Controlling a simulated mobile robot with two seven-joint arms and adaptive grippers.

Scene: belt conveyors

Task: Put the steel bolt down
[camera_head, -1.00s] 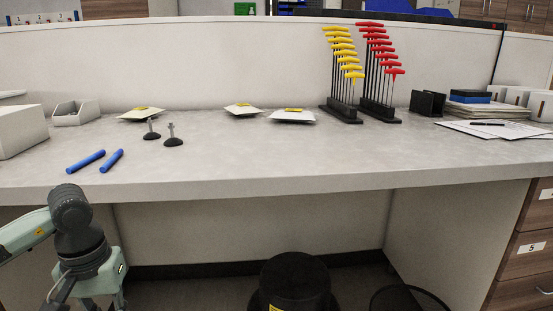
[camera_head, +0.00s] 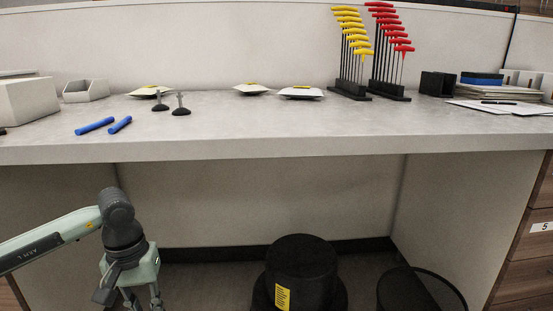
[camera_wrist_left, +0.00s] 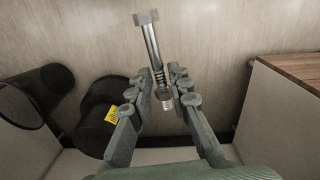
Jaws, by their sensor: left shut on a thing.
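The steel bolt (camera_wrist_left: 152,45) shows in the left wrist view with its hex head up and its threaded end between my fingers. My left gripper (camera_wrist_left: 160,88) is shut on it near the threaded end. In the head view my left gripper (camera_head: 143,302) hangs at the lower left, in front of and below the desk edge. Its fingertips are cut off by the frame there, and the bolt cannot be seen in that view. My right gripper is in neither view.
The grey desk top (camera_head: 300,125) has a clear front middle. Two blue rods (camera_head: 95,126), two black-based feet (camera_head: 181,105), white packets (camera_head: 301,92) and T-handle key stands (camera_head: 350,90) sit farther back. A black bin (camera_head: 300,265) and mesh basket (camera_head: 420,290) stand beneath.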

